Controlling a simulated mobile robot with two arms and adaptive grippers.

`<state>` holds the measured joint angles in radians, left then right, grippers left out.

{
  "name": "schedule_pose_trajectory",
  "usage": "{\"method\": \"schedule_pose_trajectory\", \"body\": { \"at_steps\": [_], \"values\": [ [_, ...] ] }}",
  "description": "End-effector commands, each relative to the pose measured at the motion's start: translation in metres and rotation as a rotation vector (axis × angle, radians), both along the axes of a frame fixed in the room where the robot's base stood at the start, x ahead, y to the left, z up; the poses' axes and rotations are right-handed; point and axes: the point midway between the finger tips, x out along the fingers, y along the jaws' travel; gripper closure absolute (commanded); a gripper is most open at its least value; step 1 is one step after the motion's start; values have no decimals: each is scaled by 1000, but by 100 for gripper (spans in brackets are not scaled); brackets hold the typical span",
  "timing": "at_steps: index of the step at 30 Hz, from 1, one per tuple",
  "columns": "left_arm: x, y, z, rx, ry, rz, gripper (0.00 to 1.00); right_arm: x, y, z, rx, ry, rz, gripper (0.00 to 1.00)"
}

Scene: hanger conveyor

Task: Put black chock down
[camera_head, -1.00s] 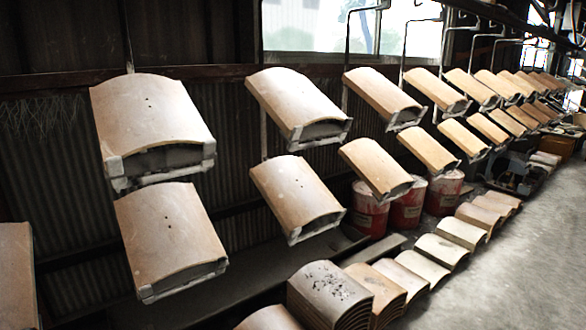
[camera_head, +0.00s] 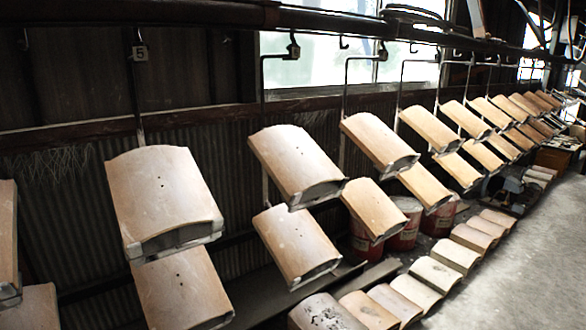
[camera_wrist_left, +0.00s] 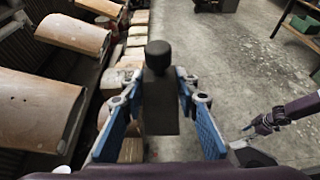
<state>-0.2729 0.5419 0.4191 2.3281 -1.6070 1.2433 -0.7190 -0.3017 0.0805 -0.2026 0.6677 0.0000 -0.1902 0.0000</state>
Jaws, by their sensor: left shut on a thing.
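In the left wrist view my left gripper (camera_wrist_left: 160,112), with blue-sided fingers, is shut on the black chock (camera_wrist_left: 160,55). The chock shows as a dark rounded knob above a flat grey-black body between the fingers. It is held up in the air, with the floor and a row of tiles visible beyond it. A dark purple arm part at the right of the wrist view ends in a small gripper (camera_wrist_left: 256,127), which looks like my right one; its opening is too small to tell. Neither gripper nor the chock shows in the head view.
Curved tan tiles (camera_head: 163,195) hang in two tiers from hooks under an overhead rail (camera_head: 330,25). More tiles (camera_head: 435,273) lie in a row on the floor below. Red drums (camera_head: 405,225) stand behind them. The concrete floor (camera_head: 530,260) at the right is clear.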

Motion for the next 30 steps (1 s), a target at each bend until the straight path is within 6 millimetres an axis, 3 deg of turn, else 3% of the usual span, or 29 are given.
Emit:
{"method": "schedule_pose_trajectory", "body": {
  "at_steps": [3, 6, 17, 20, 24, 28, 30],
  "values": [
    [0, 0, 9, -1, -1, 1, 100, -23, -6, 5, -13, 55, -3, 60],
    [0, 0, 10, -4, -4, 2, 100, -31, -8, 4, -17, 74, -4, 60],
    [1, 0, 9, -4, -3, 3, 100, -32, -8, 3, -17, 75, -4, 60],
    [-2, 0, 0, -4, 4, 1, 100, -32, -8, 3, -17, 75, -4, 60],
    [-10, 0, -30, -5, 10, -1, 100, -32, -8, 3, -17, 74, -4, 60],
    [-15, 0, -48, -3, 6, 0, 100, -32, -8, 3, -17, 74, -4, 71],
    [-16, 0, -50, -2, 2, 1, 100, -31, -7, 3, -17, 74, -4, 71]
  ]
}}
